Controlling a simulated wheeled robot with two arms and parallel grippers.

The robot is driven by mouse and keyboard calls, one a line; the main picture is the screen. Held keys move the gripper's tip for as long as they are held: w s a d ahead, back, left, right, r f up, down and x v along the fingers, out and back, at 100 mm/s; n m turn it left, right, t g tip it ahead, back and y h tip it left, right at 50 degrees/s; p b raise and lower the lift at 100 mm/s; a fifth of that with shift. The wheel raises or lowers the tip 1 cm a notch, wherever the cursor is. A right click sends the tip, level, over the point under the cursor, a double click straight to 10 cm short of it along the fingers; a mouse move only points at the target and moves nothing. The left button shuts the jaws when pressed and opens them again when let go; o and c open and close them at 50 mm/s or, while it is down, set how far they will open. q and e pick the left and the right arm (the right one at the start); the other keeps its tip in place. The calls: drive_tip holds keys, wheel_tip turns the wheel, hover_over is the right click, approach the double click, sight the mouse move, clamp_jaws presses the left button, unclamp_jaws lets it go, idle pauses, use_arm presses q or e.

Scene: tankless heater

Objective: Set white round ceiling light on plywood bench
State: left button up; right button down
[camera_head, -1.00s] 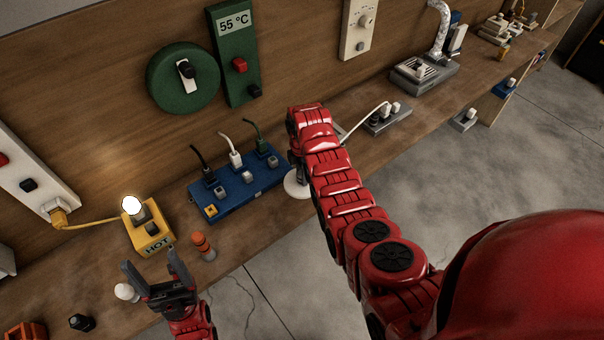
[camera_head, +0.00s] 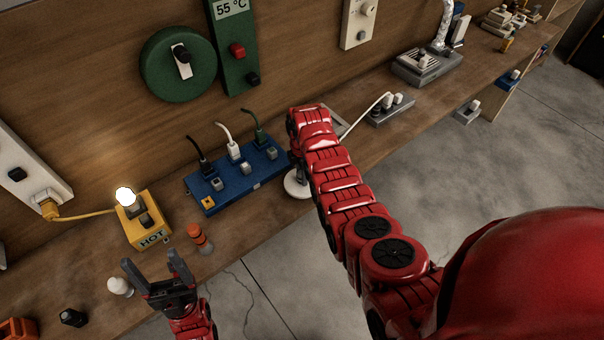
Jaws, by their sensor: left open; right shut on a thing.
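The white round ceiling light (camera_head: 296,186) is at the front edge of the plywood bench (camera_head: 105,265), just right of the blue power strip. Only part of its white disc shows below my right gripper (camera_head: 294,165). My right gripper is shut on it; the fingers are mostly hidden behind my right arm. I cannot tell whether the light touches the bench. My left gripper (camera_head: 157,272) is open and empty at the bench's front edge, with a small white bulb (camera_head: 120,286) just left of it.
A blue power strip (camera_head: 237,178) with plugs lies left of the light. A yellow HOT block (camera_head: 147,222) with a lit bulb and an orange-banded piece (camera_head: 200,238) stand further left. A grey socket strip (camera_head: 390,108) lies to the right. Bare bench shows in front of the blue strip.

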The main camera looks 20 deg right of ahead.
drive_tip(key=shift+f+b, duration=0.35)
drive_tip(key=shift+f, duration=0.1)
drive_tip(key=shift+c, duration=1.9)
unclamp_jaws()
drive_tip(key=shift+r, duration=0.15)
drive_tip(key=shift+w+r+b, duration=0.1)
drive_tip(key=shift+r+b, duration=0.2)
drive_tip(key=shift+r, duration=0.2)
wheel_tip(320, 180, up, 4)
drive_tip(key=shift+r+b, duration=0.1)
drive_tip(key=shift+b, duration=0.75)
wheel_tip(320, 180, up, 3)
drive_tip(key=shift+f+p, duration=0.2)
drive_tip(key=shift+p, duration=0.25)
wheel_tip(320, 180, up, 9)
drive_tip(key=p, duration=0.8)
drive_tip(key=shift+r, duration=0.2)
